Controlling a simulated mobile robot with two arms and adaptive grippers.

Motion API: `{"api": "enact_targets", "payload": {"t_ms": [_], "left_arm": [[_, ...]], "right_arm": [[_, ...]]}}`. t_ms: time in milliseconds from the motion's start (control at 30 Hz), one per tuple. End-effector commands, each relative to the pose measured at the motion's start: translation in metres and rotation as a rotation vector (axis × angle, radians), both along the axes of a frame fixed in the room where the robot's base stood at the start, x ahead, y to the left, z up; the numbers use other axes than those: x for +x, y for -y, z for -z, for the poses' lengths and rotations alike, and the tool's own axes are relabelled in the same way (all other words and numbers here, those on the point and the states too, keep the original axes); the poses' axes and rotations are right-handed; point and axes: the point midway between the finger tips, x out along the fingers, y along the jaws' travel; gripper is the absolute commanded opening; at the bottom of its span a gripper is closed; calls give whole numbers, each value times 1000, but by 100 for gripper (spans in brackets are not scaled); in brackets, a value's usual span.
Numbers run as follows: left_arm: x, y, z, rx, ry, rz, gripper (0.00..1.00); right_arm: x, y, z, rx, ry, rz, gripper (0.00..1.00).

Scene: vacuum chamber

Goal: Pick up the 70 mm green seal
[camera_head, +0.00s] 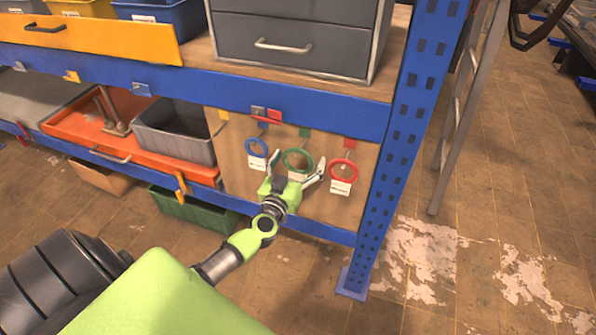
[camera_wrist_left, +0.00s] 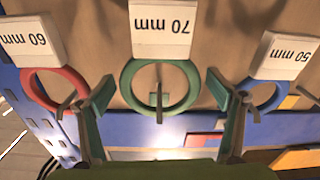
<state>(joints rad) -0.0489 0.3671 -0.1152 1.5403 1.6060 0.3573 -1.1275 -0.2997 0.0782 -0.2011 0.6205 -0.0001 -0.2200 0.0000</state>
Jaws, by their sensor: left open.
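The green 70 mm seal (camera_head: 299,150) is a ring hanging on a hook on the tan board, between the blue and red rings. In the left wrist view, which shows the labels upside down, the green seal (camera_wrist_left: 127,88) is central with its white "70 mm" tag (camera_wrist_left: 163,30). A peg shows through its hole. My left gripper (camera_head: 298,161) is open in front of the board, with one finger on each side of the green seal. In the left wrist view the gripper (camera_wrist_left: 159,85) has nothing between its fingers that it grips; contact cannot be told. My right gripper is not in view.
A blue 50 mm ring (camera_head: 256,140) and a red 60 mm ring (camera_head: 343,162) hang close on either side. A blue rack post (camera_head: 391,175) stands to the right. A grey bin (camera_head: 175,143) and an orange tray (camera_head: 70,118) are to the left.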

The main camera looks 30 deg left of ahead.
Motion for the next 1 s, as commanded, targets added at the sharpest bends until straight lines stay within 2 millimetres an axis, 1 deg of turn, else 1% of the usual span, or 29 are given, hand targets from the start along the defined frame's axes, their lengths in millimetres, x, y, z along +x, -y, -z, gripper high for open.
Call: {"api": "enact_targets", "payload": {"t_ms": [100,133,167,200,267,300,600,733,867,1000], "left_arm": [[0,0,0,0,-1,0,86],[0,0,0,0,-1,0,83],[0,0,0,0,-1,0,75],[0,0,0,0,-1,0,65],[0,0,0,0,0,0,49],[0,0,0,0,-1,0,44],[-1,0,0,0,0,0,44],[-1,0,-5,0,0,0,44],[0,0,-16,-2,0,0,44],[-1,0,-37,-2,1,0,44]], "right_arm": [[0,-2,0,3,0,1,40],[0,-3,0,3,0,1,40],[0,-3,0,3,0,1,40],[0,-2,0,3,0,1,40],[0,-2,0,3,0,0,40],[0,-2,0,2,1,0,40],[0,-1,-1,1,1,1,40],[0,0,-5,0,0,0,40],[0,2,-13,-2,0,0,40],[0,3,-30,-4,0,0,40]]}}
